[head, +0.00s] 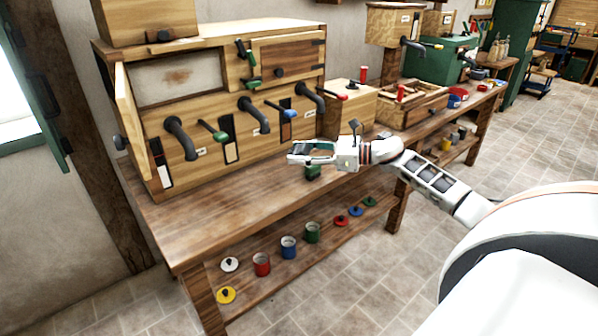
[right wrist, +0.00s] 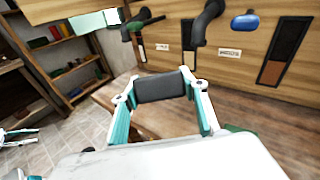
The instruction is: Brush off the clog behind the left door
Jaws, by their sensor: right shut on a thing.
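The left door (head: 127,105) of the wooden machine stands swung open at its left end. Behind it is a pale compartment with a brown smear (head: 177,76), likely the clog, on its back. My right gripper (head: 303,153) is over the front of the bench, right of and lower than the compartment and well apart from it. In the right wrist view its fingers are closed on a dark grey block-like thing (right wrist: 161,87); I cannot tell whether this is a brush. What seems to be my left gripper (right wrist: 18,134) shows small at the left edge there, its fingers unclear.
Bent dark pipes (head: 183,138) and coloured levers (head: 215,131) stick out from the machine's front. The right door (head: 288,60) is shut. The bench top (head: 215,195) is clear at the front left. Coloured cups (head: 262,264) and lids stand on the low shelf (head: 325,245).

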